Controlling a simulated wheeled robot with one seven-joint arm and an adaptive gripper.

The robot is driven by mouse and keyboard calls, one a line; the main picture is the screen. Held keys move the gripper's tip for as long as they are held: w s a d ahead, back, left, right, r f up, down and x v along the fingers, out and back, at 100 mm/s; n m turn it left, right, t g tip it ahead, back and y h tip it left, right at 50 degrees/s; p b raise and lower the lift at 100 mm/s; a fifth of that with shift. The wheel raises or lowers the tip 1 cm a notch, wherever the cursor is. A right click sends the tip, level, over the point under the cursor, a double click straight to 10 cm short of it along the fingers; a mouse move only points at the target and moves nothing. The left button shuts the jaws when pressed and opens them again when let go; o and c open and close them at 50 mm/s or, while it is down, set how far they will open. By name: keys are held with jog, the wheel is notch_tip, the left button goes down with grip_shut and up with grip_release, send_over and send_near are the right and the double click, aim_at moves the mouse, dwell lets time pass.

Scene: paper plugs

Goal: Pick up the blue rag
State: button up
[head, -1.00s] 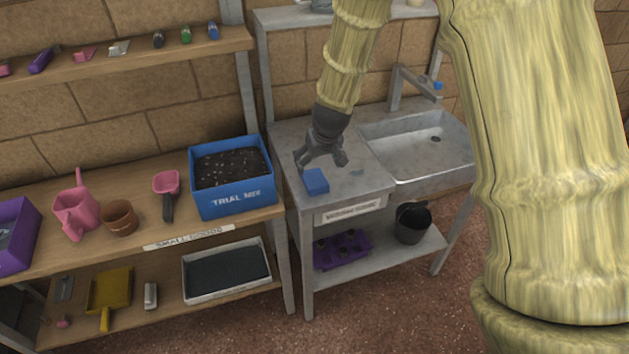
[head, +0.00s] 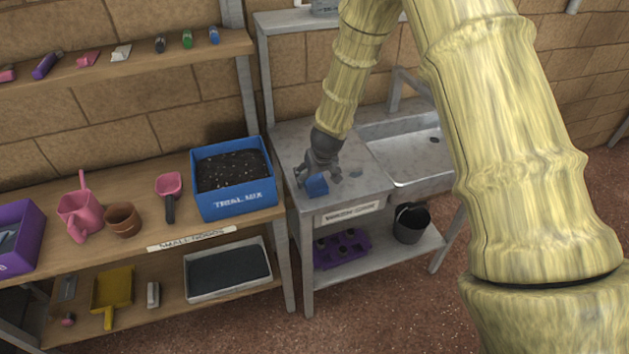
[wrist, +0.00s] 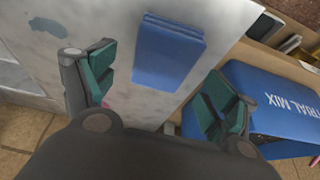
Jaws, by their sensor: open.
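The blue rag (head: 316,187) is a small folded square lying on the grey metal top of the sink bench (head: 300,150), near its front edge. In the wrist view the blue rag (wrist: 168,52) lies ahead of and between the two fingers, apart from both. My gripper (head: 318,176) is open just above the rag, and in the head view it covers part of it. Its green-padded fingers also show in the wrist view (wrist: 160,95), spread apart with nothing between the pads.
A blue bin of soil marked TRIAL MIX (head: 236,203) stands on the wooden shelf just left of the bench. It is close to one finger in the wrist view. The sink basin (head: 415,165) is to the right. A black bucket (head: 411,222) and purple tray (head: 342,249) sit below.

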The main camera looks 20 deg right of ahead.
jog(key=shift+x, duration=1.15)
jog(key=shift+f, duration=0.2)
jog(key=c, duration=1.1)
